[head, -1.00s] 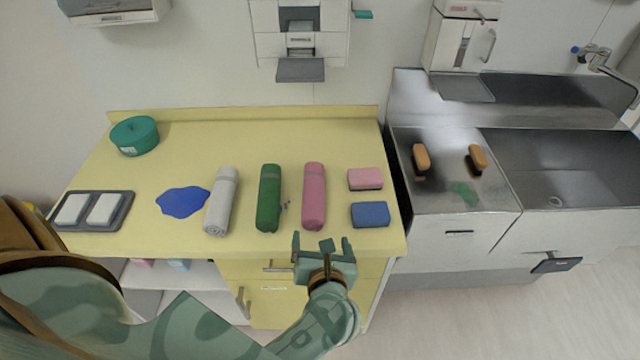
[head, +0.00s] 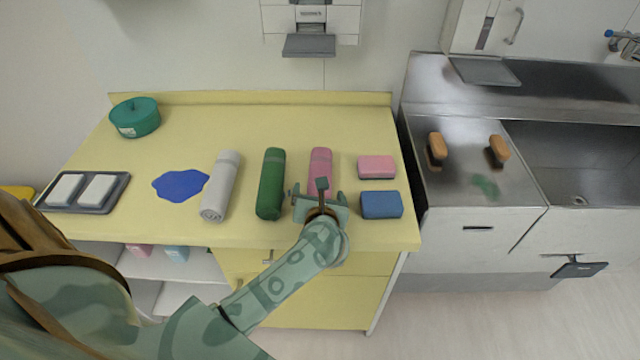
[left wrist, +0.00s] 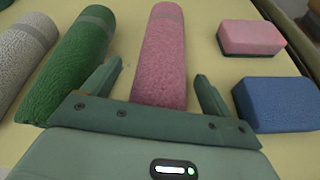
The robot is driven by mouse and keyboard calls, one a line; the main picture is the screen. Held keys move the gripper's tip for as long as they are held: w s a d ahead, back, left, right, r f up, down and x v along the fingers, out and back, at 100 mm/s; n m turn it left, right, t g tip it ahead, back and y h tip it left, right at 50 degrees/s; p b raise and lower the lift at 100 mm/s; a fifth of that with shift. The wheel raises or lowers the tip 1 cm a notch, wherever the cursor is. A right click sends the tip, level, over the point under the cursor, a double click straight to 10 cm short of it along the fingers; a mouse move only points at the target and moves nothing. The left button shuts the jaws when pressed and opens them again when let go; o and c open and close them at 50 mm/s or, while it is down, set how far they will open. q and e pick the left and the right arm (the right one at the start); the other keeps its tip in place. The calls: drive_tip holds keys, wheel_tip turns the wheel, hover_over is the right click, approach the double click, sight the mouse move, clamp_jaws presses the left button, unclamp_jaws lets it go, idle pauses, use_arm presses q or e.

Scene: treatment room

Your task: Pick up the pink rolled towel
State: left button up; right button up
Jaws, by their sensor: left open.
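The pink rolled towel (head: 320,161) lies lengthwise on the yellow counter, between the green rolled towel (head: 270,184) and the sponges. My left gripper (head: 319,190) is over its near end, which it partly hides in the head view. In the left wrist view the pink towel (left wrist: 162,55) runs away between the two fingers (left wrist: 152,85). The fingers are open, one on each side, and are not closed on it. I cannot tell whether either finger touches it. My right gripper is not in view.
Right of the pink towel lie a pink sponge (head: 376,167) and a blue sponge (head: 381,205). Left are a grey rolled towel (head: 220,187), a blue puddle-shaped patch (head: 180,185), a soap tray (head: 118,200) and a teal pot (head: 135,118). A metal sink (head: 575,165) stands right.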

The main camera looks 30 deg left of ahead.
use_arm(q)
drive_tip(key=shift+r, duration=0.1)
drive_tip(key=c, duration=1.1)
